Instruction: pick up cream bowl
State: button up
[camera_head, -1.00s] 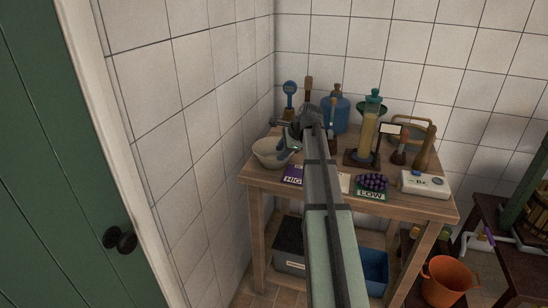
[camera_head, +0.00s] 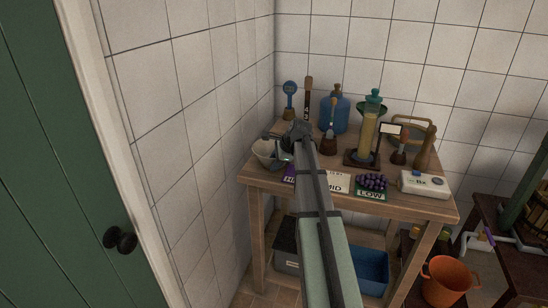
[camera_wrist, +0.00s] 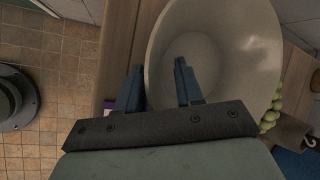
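The cream bowl (camera_head: 262,149) stands at the left end of the wooden table. In the wrist view the bowl (camera_wrist: 225,50) is large, and its inside is seen from above. My gripper (camera_wrist: 157,84) is open at the bowl's near-left edge. One finger shows outside the rim and the other shows over the bowl's inside, with the rim between them. I cannot tell how deep the fingers reach. In the head view my gripper (camera_head: 280,157) is partly hidden by my arm and overlaps the bowl's right side.
The wooden table (camera_head: 420,207) also holds purple grapes (camera_head: 372,182) on a LOW card, a white device (camera_head: 425,184), a green-topped cylinder (camera_head: 367,130), a blue bottle (camera_head: 340,112) and brushes. A tiled wall stands close left of the bowl. Green grapes (camera_wrist: 270,118) show beside it.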

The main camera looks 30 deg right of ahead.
jog(key=shift+c, duration=0.4)
grip_shut()
dwell(0.9)
